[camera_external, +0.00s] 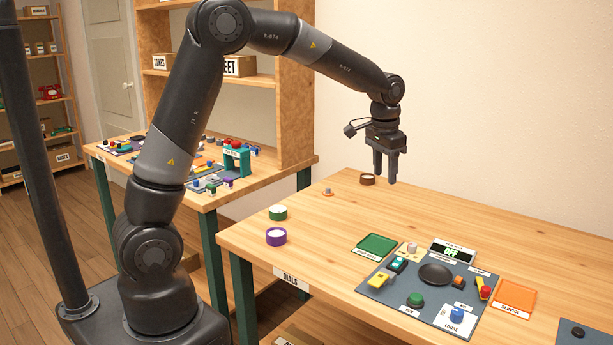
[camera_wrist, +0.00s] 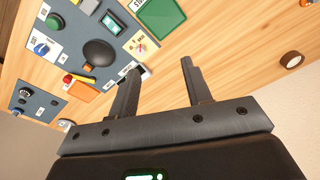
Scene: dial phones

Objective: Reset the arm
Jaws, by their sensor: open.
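My gripper (camera_external: 385,168) hangs from my raised arm above the back of the wooden table (camera_external: 330,215). Its two fingers point down, apart and with nothing between them. In the wrist view the open fingers (camera_wrist: 158,82) stand over bare wood beside the control panel. The grey panel (camera_external: 395,297) lies on the table at the right, below and apart from the gripper. It bears a black round dial (camera_external: 435,274), a green knob (camera_external: 415,300), a blue knob (camera_external: 456,315) and a small display (camera_external: 451,252) reading "OFF".
A green tray (camera_external: 376,245) and an orange tray (camera_external: 514,297) flank the panel. Green (camera_external: 278,213), purple (camera_external: 276,237) and brown (camera_external: 367,179) round pieces stand on the table. A second table (camera_external: 120,170) with shelving (camera_external: 297,100) is at the back left. The table's left-middle is mostly clear.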

